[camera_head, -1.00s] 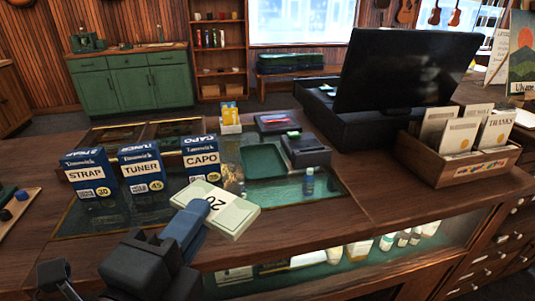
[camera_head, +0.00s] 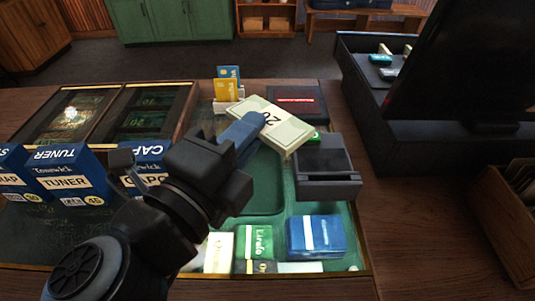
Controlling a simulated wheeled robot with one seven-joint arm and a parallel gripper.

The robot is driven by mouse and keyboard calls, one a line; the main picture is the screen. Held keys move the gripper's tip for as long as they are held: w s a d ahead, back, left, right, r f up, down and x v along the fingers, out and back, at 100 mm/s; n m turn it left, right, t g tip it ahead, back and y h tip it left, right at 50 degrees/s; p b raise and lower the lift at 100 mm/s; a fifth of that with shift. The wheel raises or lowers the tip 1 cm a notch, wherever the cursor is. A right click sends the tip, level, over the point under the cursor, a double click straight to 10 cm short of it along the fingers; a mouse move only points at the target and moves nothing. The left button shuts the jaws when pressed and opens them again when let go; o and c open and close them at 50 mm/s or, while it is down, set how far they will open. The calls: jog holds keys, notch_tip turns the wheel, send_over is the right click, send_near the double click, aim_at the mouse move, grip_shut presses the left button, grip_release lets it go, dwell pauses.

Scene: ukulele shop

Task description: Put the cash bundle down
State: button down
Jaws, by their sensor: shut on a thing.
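The cash bundle (camera_head: 287,134) is a pale green and cream stack of notes with a "20" on its band. My gripper (camera_head: 245,130) is shut on its left end and holds it tilted above the counter. In the picture it lies over the upper part of the green tray (camera_head: 267,199), which is partly hidden by my gripper and the bundle. I cannot tell how high the bundle is above the counter.
A dark card terminal (camera_head: 326,168) stands right of the tray. Blue boxes (camera_head: 66,173) stand at left. The register drawer (camera_head: 380,65) is open, beside the big screen (camera_head: 470,65).

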jog(key=shift+w+d+f+p, duration=0.1)
jog(key=shift+f+p, duration=0.1)
jog(key=shift+f, duration=2.3)
jog(key=shift+w+d+f+p, duration=0.1)
jog(key=shift+f+p, duration=0.05)
jog(key=shift+f, duration=2.3)
jog(key=shift+f, duration=0.15)
jog(key=shift+f, duration=0.35)
jog(key=shift+f, duration=0.1)
jog(key=c, duration=1.2)
grip_release()
